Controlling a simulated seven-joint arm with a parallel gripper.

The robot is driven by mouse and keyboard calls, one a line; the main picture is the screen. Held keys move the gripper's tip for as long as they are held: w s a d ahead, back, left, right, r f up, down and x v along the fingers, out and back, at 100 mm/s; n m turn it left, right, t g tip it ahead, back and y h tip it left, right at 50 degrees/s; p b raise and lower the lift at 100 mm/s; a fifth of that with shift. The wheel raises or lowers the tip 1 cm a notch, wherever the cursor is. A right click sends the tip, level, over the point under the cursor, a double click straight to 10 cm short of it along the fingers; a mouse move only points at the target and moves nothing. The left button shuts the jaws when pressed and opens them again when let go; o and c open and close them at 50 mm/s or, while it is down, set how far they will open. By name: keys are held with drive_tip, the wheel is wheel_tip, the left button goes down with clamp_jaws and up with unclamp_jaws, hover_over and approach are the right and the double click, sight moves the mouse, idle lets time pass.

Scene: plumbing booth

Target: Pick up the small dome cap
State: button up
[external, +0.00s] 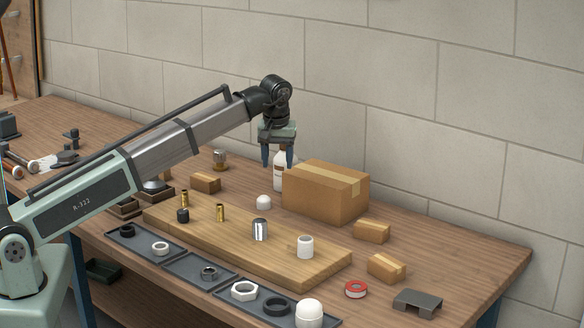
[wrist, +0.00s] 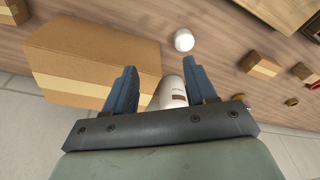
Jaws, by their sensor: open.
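The small dome cap (external: 264,202) is white and rounded. It stands on the bench behind the wooden board, left of the large cardboard box. In the wrist view the small dome cap (wrist: 184,40) lies beyond my fingertips, slightly right of centre, with nothing covering it. My gripper (external: 277,163) is open and empty, pointing down above the back of the bench. In the wrist view my gripper (wrist: 160,68) shows its two blue fingers apart, with the cap outside them. A larger white dome cap (external: 309,313) stands in the front tray.
The large cardboard box (external: 325,192) stands close right of my gripper. A white bottle (external: 280,172) shows behind my fingers; the wrist view shows the bottle (wrist: 172,92) between them. The wooden board (external: 285,264) carries brass, chrome and white fittings. Small boxes (external: 372,231) lie around.

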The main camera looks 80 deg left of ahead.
drive_tip(key=s+a+n, duration=0.2)
drive_tip(key=s+a, duration=0.1)
drive_tip(key=a, duration=0.1)
hover_over(264, 197)
drive_tip(key=f, duration=0.8)
drive_tip(key=shift+w+d, duration=0.1)
drive_tip(key=shift+d, duration=0.1)
drive_tip(key=shift+a+f, duration=0.15)
drive_tip(key=shift+f, duration=1.15)
drive_tip(key=shift+a+f, duration=0.1)
drive_tip(key=shift+f, duration=1.2)
drive_tip(key=c, duration=0.8)
